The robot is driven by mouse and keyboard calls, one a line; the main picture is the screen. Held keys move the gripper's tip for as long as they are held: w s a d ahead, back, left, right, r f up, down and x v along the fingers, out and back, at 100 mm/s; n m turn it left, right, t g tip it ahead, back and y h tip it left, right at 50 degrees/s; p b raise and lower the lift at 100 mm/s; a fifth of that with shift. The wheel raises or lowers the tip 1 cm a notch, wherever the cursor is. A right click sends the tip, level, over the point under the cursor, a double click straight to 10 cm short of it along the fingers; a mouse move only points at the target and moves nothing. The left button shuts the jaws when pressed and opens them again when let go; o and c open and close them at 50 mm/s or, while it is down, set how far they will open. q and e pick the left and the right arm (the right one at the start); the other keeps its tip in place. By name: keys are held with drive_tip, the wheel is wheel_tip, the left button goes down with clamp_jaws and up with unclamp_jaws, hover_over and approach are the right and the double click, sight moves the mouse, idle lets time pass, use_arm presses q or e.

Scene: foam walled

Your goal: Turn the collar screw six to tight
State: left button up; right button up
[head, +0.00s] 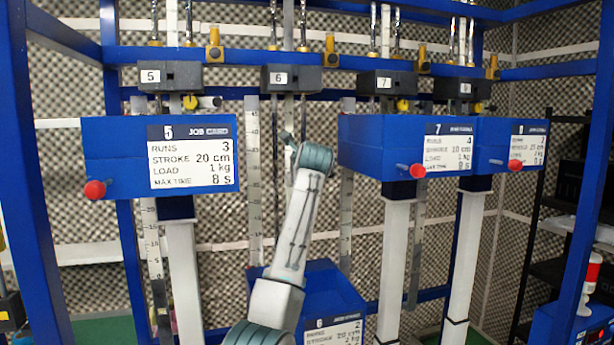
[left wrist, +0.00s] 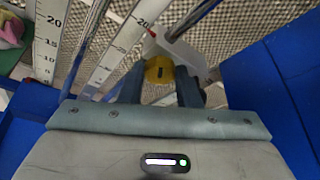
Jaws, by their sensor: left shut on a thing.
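My left gripper (left wrist: 158,88) is shut on a yellow screw knob (left wrist: 158,70), with one dark finger on each side of it. A white part with a red tip (left wrist: 185,48) sits just beyond the knob, beside the metal rods and scales. In the head view my left arm rises from the bottom centre, and the gripper (head: 287,138) is below the black block numbered 6 (head: 291,79). The wrist hides the knob there. The blue box with job card 6 (head: 330,283) sits low behind the arm. My right gripper is not in view.
Blue boxes with job cards 5 (head: 115,165), 7 (head: 380,140) and 8 (head: 497,150) stand higher on both sides, with red knobs in front. Yellow knobs show under blocks 5 (head: 190,102) and 7 (head: 402,105). Blue frame posts (head: 40,170) border the stations.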

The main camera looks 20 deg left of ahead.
use_arm(q)
drive_tip(key=shift+w+d+f+m+g+y, duration=0.15)
drive_tip(key=shift+m+g+y, duration=0.4)
drive_tip(key=shift+m, duration=0.6)
drive_tip(key=shift+w+d+r+m+g+y, duration=0.1)
drive_tip(key=shift+m+g+y, duration=0.45)
drive_tip(key=shift+m, duration=0.6)
drive_tip(key=o, duration=1)
drive_tip(key=shift+s, duration=0.1)
drive_tip(key=b+v, duration=0.6)
drive_tip(key=v, duration=0.4)
drive_tip(key=shift+s+d, duration=0.3)
drive_tip(key=shift+d, duration=0.05)
